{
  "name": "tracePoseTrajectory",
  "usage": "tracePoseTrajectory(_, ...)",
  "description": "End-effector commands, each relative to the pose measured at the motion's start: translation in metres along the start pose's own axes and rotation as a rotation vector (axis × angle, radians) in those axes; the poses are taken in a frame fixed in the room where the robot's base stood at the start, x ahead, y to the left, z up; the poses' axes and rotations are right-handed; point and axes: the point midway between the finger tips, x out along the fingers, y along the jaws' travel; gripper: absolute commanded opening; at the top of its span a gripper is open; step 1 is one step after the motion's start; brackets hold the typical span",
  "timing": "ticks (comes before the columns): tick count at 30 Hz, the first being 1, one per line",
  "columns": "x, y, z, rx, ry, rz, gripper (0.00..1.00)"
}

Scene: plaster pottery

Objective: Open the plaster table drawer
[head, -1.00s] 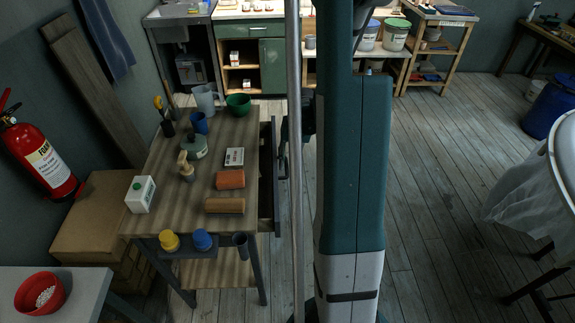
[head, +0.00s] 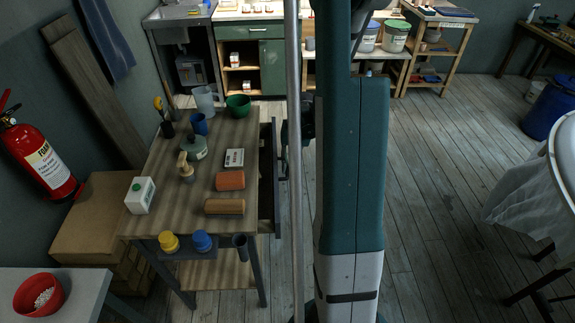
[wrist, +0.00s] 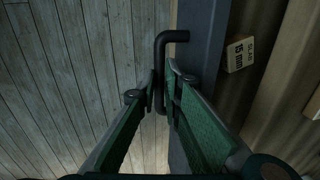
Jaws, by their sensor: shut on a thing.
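The wooden plaster table (head: 190,195) stands left of my arm in the head view. Its dark drawer (head: 277,185) stands partly out on the table's right side, with a dark gap between its front and the tabletop. In the wrist view, the drawer front (wrist: 198,40) runs up and down the picture, with a dark bar handle (wrist: 161,62) on its left. My gripper (wrist: 162,90) is shut on this handle, with one green finger on each side of it. In the head view, the pole and my arm largely hide the gripper and handle.
Plank floor (head: 430,200) right of my arm is clear up to a draped round table (head: 535,170).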

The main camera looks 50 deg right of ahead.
Motion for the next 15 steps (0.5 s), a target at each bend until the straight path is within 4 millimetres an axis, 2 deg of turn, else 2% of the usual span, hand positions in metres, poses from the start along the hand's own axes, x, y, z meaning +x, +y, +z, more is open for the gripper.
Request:
tracePoseTrajectory(8, -0.004, 0.021, 0.0, 0.002, 0.0, 0.0, 0.0)
tracePoseTrajectory(15, -0.011, 0.063, -0.001, 0.005, 0.0, 0.0, 0.0)
